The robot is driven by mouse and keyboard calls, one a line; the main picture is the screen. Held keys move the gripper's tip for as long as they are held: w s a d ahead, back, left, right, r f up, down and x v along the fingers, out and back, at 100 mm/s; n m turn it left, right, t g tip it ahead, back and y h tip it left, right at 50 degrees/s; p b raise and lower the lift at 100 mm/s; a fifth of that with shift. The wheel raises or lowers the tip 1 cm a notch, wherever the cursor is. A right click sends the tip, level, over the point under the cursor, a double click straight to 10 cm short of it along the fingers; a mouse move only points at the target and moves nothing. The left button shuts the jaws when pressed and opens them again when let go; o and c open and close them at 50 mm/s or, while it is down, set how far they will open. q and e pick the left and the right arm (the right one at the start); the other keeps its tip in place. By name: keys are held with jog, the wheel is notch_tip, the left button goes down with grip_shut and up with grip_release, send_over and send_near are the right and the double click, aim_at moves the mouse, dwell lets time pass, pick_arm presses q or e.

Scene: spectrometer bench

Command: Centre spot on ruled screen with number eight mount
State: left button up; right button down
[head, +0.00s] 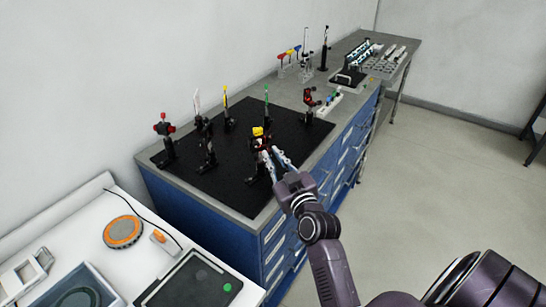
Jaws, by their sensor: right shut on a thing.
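My right gripper (275,157) reaches over the front part of the black optical breadboard (225,178). It is shut on a dark mount with a yellow top (258,132). I cannot read a number on this mount. Several other mounts stand on the board: a red-topped one (164,139) at the left, a dark one with a white upright plate (204,136), a yellow-marked post (227,106) and a green-marked post (266,99). I cannot tell which thing is the ruled screen, and no light spot can be made out. My left gripper is not in view.
The board lies on a grey bench top (325,144) over blue drawers. A red and black mount (309,103) and a white strip with small parts (327,103) stand at its right. A white table (60,234) with an orange disc (123,231) is at lower left.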

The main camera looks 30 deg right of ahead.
jog(key=shift+r+m+p, duration=0.15)
jog(key=shift+m+p, duration=0.4)
jog(key=shift+m, duration=0.35)
jog(key=shift+m+p, duration=0.45)
jog(key=shift+m, duration=0.45)
jog(key=m+p, duration=0.1)
jog(key=m, duration=0.2)
jog(key=shift+m+p, duration=0.7)
jog(key=shift+m, duration=1.1)
jog(key=c, duration=1.9)
grip_release()
jog(key=shift+c, duration=0.2)
